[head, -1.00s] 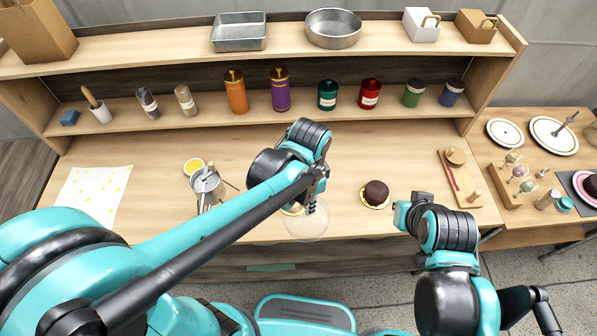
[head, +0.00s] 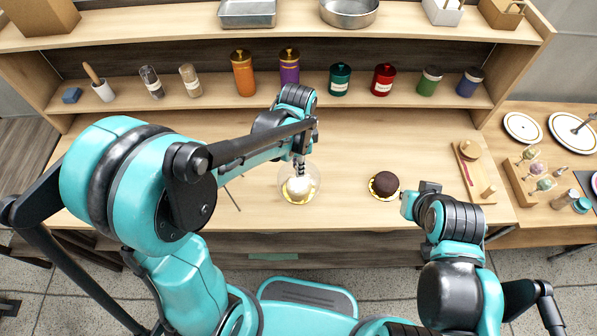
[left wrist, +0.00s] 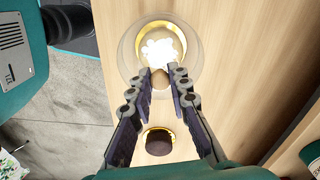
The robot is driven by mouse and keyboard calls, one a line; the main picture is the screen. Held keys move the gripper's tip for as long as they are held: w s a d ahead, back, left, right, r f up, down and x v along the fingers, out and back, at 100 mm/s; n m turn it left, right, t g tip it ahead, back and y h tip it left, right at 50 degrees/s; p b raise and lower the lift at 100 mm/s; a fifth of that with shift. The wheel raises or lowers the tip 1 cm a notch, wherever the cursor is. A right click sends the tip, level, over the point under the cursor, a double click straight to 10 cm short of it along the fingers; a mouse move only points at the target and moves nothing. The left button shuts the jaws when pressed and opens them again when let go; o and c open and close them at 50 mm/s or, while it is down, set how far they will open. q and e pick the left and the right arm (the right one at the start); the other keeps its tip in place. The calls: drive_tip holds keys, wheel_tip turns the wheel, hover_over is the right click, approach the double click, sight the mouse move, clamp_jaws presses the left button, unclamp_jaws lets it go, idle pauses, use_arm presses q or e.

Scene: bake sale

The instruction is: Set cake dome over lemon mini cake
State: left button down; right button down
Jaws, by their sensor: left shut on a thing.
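The clear cake dome (head: 313,196) shows around the pale lemon mini cake (head: 298,189) on its gold board in the head view. In the left wrist view the dome (left wrist: 126,52) encircles the bright cake (left wrist: 158,48). I cannot tell whether its rim rests on the counter or hangs just above it. My left gripper (head: 299,163) is shut on the dome's round knob (left wrist: 160,77), above the cake. My right gripper (head: 407,206) is at the counter's front edge, right of the chocolate cake; its fingers are too unclear to read.
A chocolate mini cake (head: 385,183) on a gold board stands to the right of the dome, with bare counter between. A wooden board (head: 474,185) lies farther right. Jars and canisters line the shelf behind (head: 215,101). My left arm hides the counter's left part.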

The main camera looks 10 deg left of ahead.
use_arm(q)
wheel_tip(320, 180, down, 4)
drive_tip(key=shift+r+b, duration=0.25)
drive_tip(key=shift+b, duration=0.35)
drive_tip(key=shift+r, duration=0.1)
drive_tip(key=shift+f, duration=0.35)
drive_tip(key=c, duration=1.4)
unclamp_jaws()
drive_tip(key=shift+c, duration=0.2)
